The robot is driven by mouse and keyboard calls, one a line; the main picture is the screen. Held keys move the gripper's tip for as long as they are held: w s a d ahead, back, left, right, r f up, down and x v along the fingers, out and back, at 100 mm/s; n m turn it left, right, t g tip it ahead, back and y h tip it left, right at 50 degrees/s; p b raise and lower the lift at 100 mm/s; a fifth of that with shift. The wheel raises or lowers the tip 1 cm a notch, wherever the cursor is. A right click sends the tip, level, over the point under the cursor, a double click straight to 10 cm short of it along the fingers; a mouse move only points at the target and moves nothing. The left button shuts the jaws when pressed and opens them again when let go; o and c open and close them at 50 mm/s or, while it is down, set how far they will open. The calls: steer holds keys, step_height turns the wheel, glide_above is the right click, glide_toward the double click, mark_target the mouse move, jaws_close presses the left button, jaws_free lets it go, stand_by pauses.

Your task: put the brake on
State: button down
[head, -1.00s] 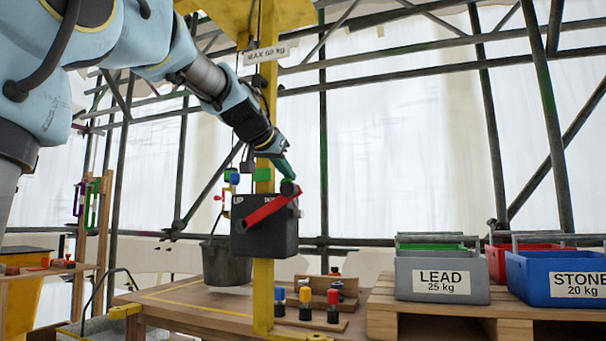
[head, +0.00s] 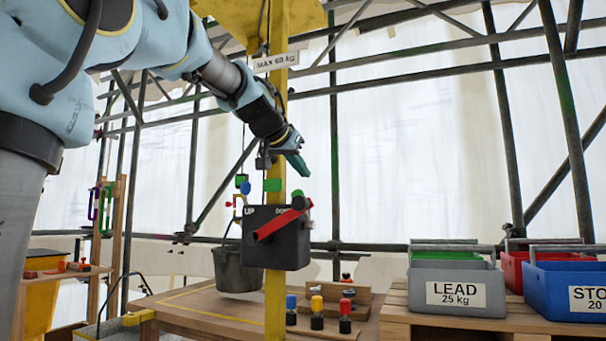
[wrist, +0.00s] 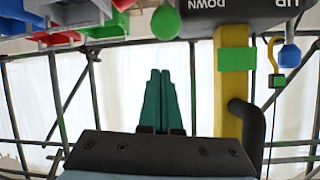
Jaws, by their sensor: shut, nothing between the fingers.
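A black control box (head: 290,246) marked UP and DOWN is fixed to a yellow post (head: 275,300). A red lever (head: 275,224) slants across its front, rising to the right. A green block (head: 272,185) sits on the post above the box. No part is labelled as the brake. My gripper (head: 305,174) is shut and empty, above the box's right end and apart from it. Its closed fingers (wrist: 160,75) point toward the box in the wrist view.
A dark bucket (head: 238,272) hangs behind the box over a wooden table (head: 190,312). Several coloured-topped pegs (head: 317,312) stand below. A grey LEAD crate (head: 455,292) and a blue STONE crate (head: 560,285) stand at right. Scaffold poles surround the area.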

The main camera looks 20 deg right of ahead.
steer(key=v, duration=0.8)
steer(key=shift+f+b, duration=0.3)
steer(key=shift+s+a, duration=0.1)
